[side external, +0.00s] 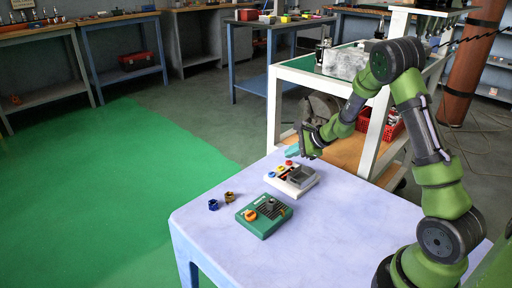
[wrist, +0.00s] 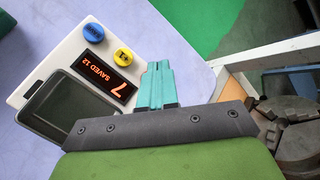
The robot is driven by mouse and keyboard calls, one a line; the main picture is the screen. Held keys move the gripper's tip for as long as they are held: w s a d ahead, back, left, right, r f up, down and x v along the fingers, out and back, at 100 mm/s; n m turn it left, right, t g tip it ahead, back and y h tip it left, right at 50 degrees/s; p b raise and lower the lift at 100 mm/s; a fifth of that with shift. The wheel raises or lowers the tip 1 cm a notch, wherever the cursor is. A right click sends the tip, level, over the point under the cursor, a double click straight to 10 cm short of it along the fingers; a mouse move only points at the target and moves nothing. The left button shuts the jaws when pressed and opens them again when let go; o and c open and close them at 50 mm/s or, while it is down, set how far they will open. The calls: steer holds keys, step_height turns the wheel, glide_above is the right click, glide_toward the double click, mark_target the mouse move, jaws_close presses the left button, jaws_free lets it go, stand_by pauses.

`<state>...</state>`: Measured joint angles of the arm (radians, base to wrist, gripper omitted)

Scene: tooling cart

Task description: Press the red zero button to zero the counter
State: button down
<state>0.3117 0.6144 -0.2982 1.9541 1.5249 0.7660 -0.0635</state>
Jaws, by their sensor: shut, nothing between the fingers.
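The white counter (side external: 304,187) sits on the pale table, with a red button (side external: 289,162), a yellow button (side external: 281,168) and a blue button (side external: 272,174) in a row. In the wrist view its blue button (wrist: 92,32) and yellow button (wrist: 122,56) show beside a display (wrist: 107,75) reading 7 and SAVED 12. My gripper (side external: 292,151) is shut and empty, its teal fingertips close above the red-button end. In the wrist view my gripper (wrist: 157,67) covers the place in line with the buttons, hiding the red one. Whether the fingertips touch it, I cannot tell.
A green box (side external: 264,220) with an orange knob stands in front of the counter. A small blue part (side external: 213,204) and a brown part (side external: 230,197) lie left of it. A white cart (side external: 275,105) stands behind the table. The table's front right is bare.

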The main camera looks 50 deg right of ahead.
mark_target(291, 163)
steer(key=shift+f, duration=0.1)
stand_by(0.7)
steer(key=shift+f, duration=0.35)
steer(key=shift+f, duration=0.4)
stand_by(0.6)
steer(key=shift+r, duration=0.85)
steer(key=shift+r, duration=2.5)
